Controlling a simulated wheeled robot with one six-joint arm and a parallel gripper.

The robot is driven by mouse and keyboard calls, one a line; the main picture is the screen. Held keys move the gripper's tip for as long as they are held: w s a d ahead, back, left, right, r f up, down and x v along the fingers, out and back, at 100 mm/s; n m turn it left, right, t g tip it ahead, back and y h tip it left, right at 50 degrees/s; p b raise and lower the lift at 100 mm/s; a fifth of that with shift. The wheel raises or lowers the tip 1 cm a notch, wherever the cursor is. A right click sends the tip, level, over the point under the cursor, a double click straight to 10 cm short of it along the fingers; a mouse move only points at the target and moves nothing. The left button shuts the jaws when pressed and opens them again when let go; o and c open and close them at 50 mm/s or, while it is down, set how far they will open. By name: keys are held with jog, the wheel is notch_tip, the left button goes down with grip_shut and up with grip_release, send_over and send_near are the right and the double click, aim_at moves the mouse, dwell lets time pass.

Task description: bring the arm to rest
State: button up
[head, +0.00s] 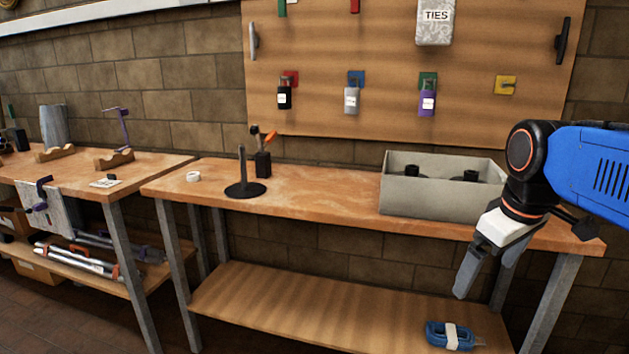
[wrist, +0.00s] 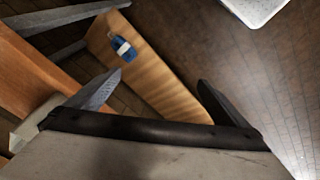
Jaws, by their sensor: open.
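My gripper (head: 487,270) hangs from the blue arm at the right of the head view, in front of the bench's front edge and pointing down. Its jaws are apart with nothing between them. In the wrist view the two fingers of my gripper (wrist: 158,92) stand wide apart, with the lower shelf (wrist: 165,85) and dark floor seen beyond. Part of the bench's right end is hidden behind the arm in the head view.
A grey bin (head: 425,205) with dark parts stands on the bench just left of my arm. A black stand (head: 244,188) and white ring (head: 193,176) are further left. A blue strapped item (head: 452,335) lies on the lower shelf (head: 320,312). Floor in front is clear.

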jog(key=s+a+f+m+t, duration=0.1)
jog(key=s+a+f+m, duration=0.2)
jog(key=s+f, duration=0.7)
notch_tip(320, 180, down, 3)
jog(key=shift+a+r+m+t, duration=0.15)
jog(key=shift+m+t, duration=0.15)
jog(key=shift+m, duration=0.7)
